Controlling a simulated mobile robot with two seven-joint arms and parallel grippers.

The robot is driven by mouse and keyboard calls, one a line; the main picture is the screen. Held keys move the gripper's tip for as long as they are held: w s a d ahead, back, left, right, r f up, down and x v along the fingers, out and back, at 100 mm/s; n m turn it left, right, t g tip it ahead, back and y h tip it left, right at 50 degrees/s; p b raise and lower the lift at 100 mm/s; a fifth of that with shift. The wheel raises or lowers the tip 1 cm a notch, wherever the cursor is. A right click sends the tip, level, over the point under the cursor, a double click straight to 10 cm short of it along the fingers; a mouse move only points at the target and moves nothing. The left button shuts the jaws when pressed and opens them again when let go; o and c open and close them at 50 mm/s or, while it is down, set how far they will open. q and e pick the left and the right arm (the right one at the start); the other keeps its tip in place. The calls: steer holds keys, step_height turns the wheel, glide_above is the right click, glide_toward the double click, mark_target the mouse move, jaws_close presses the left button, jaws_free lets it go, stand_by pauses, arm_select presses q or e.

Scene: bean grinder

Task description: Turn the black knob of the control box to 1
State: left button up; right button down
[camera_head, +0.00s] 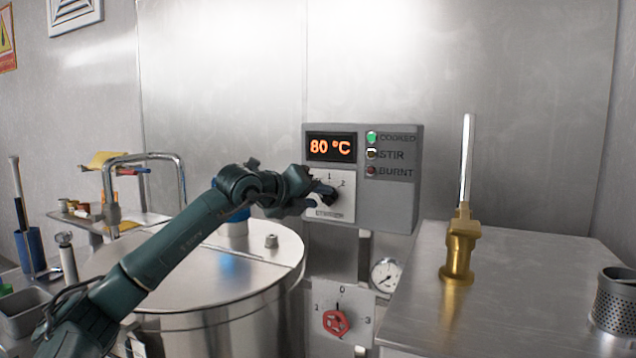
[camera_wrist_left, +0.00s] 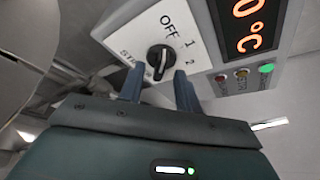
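The grey control box (camera_head: 398,200) hangs on the steel wall, with an orange 80 °C display (camera_head: 330,148). It also shows in the left wrist view (camera_wrist_left: 284,68). Its black knob (camera_wrist_left: 160,58) sits on a white plate marked OFF, 1 and 2. In the head view the knob is mostly hidden by my gripper. My left gripper (camera_head: 322,193) is at the knob. In the left wrist view its two fingers (camera_wrist_left: 158,84) are apart, one on each side below the knob, with a gap showing. My right gripper is in neither view.
A steel pot with a lid (camera_head: 265,270) stands below my left arm. A red knob (camera_head: 335,322) and a gauge (camera_head: 386,275) are below the box. A brass valve with a lever (camera_head: 459,250) and a perforated cup (camera_head: 615,300) stand on the right counter (camera_head: 520,285).

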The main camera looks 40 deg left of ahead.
arm_select(q)
steer(key=shift+w+f, duration=0.2)
steer(key=shift+w, duration=0.4)
jaws_close()
